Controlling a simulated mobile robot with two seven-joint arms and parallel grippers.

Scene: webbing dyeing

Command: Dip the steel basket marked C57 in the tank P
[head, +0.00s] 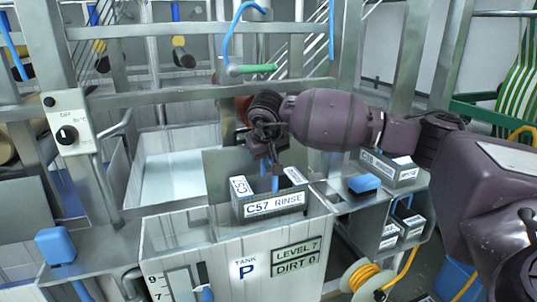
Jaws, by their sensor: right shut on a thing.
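The basket appears level, over the back of tank P (215,262). Its front face shows fully, and I cannot tell whether its bottom is below the rim. The tank front reads TANK P, LEVEL 7, DIRT 0. My left gripper is not in view.
A control box with a black knob (67,134) is on the left post. A green-nozzled hose (250,69) hangs behind the gripper. More labelled baskets (396,170) stand on the right shelf. A yellow hose reel (366,277) is at lower right.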

